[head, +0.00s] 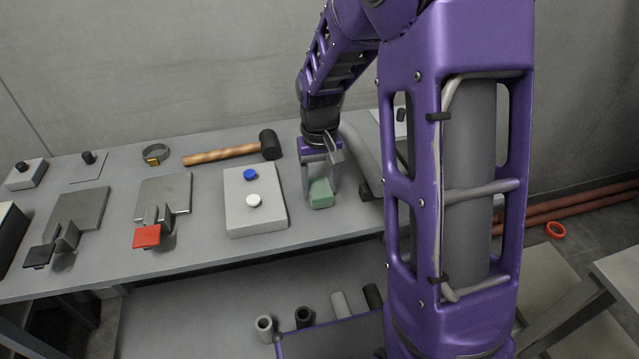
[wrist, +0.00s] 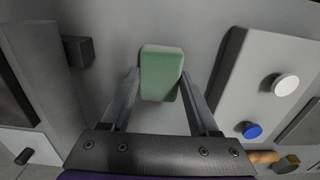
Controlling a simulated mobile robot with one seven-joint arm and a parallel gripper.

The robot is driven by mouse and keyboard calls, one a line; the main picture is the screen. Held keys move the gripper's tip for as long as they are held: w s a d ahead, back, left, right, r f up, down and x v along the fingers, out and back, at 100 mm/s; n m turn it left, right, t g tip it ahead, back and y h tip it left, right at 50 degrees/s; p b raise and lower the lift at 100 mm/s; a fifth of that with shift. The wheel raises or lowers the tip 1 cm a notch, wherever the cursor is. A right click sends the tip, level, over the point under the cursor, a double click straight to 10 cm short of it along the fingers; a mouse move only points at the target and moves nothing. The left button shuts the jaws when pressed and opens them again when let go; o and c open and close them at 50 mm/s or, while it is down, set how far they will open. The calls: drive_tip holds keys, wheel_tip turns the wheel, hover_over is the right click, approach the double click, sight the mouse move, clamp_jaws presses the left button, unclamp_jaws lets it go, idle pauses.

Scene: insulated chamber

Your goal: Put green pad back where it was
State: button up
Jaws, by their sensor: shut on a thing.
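The green pad (head: 320,194) is a small pale green block at the table, right of the white box with two buttons. It also shows in the wrist view (wrist: 161,72), between the tips of my gripper's two fingers. My gripper (head: 321,184) points down over the pad and is shut on it. In the wrist view the fingers (wrist: 160,88) lie along the pad's left and right sides. I cannot tell whether the pad touches the table top.
The white box (head: 240,215) with a blue and a white button stands close left of my gripper. A mallet (head: 225,151) lies behind it. A red paddle (head: 147,237) and a black paddle (head: 38,256) are further left. A grey shape (head: 362,165) stands close right.

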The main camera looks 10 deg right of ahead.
sight(319, 188)
drive_tip(key=o, duration=1.2)
drive_tip(key=shift+f, duration=0.15)
wheel_tip(319, 188, up, 12)
drive_tip(key=shift+r+p, duration=0.2)
drive_tip(key=shift+p, duration=0.9)
